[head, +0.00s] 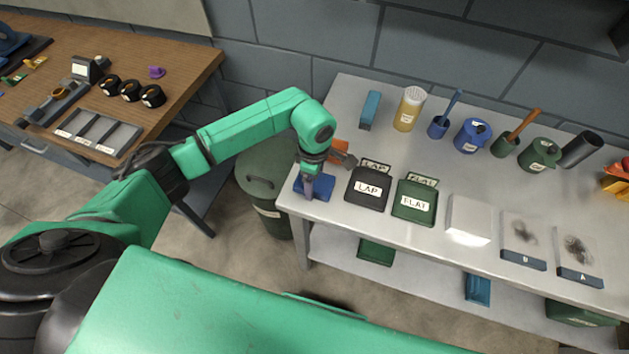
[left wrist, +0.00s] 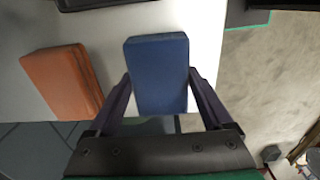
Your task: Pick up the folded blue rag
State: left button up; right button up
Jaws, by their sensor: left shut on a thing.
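The folded blue rag (head: 323,188) is at the near left corner of the grey bench. It is a flat dark blue block in the head view. My left gripper (head: 310,188) points down over it and partly hides it. In the left wrist view the blue rag (left wrist: 158,75) sits between the two fingers of my left gripper (left wrist: 160,95), which are shut on it. I cannot tell whether the rag touches the bench top. My right gripper is not in view.
A folded orange rag (head: 339,147) lies just behind, and it shows in the left wrist view (left wrist: 64,82). A black LAP bin (head: 368,200) and green FLAT bin (head: 414,213) stand to the right. A lidded green can (head: 258,185) stands left of the bench (head: 480,190).

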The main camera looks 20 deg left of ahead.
pick_arm(q)
jog(key=shift+r, duration=0.1)
notch_tip(320, 180, up, 13)
jog(key=b, duration=0.5)
notch_tip(320, 180, up, 7)
send_over(314, 181)
